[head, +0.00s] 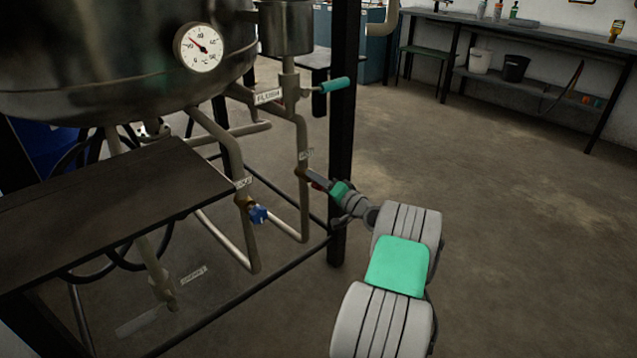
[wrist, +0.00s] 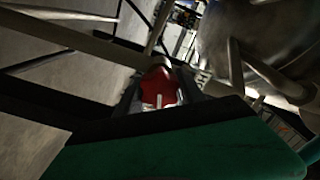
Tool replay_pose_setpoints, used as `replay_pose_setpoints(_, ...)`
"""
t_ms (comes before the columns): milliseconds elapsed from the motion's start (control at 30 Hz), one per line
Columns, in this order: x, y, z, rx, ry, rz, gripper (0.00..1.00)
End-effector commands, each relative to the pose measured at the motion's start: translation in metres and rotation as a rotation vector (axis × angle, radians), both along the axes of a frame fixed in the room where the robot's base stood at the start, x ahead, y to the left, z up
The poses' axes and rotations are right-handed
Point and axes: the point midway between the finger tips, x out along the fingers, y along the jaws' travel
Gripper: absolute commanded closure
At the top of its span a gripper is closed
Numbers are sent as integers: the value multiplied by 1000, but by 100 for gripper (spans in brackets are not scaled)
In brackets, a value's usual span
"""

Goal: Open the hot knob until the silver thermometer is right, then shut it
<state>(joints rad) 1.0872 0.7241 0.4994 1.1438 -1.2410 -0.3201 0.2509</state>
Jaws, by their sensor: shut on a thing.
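The silver-rimmed round thermometer (head: 198,47) is on the side of the metal tank. Its red needle points to the upper left; the exact reading is too small to tell. The red hot knob (wrist: 160,88) sits on a pipe, between the fingers in the wrist view. Only a small red part of it shows in the head view, behind my fingers. My gripper (head: 312,179) is shut on this knob, at the vertical pipe beside the black post. How far the knob is turned cannot be told.
A blue knob (head: 258,214) is on the pipe to the left, lower down. A teal-handled flush valve (head: 335,85) is above my gripper. A black post (head: 342,120) stands close behind my wrist. A dark shelf (head: 100,210) is at the left. The floor at the right is clear.

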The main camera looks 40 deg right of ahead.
Motion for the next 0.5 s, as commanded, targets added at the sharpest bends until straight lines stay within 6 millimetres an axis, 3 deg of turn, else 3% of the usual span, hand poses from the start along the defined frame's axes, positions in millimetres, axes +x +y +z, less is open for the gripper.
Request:
replay_pose_setpoints(267, 0, 0, -1, 2, 2, 0, 95)
replay_pose_setpoints(300, 0, 0, -1, 2, 2, 0, 52)
replay_pose_setpoints(500, 0, 0, -1, 2, 1, 0, 36)
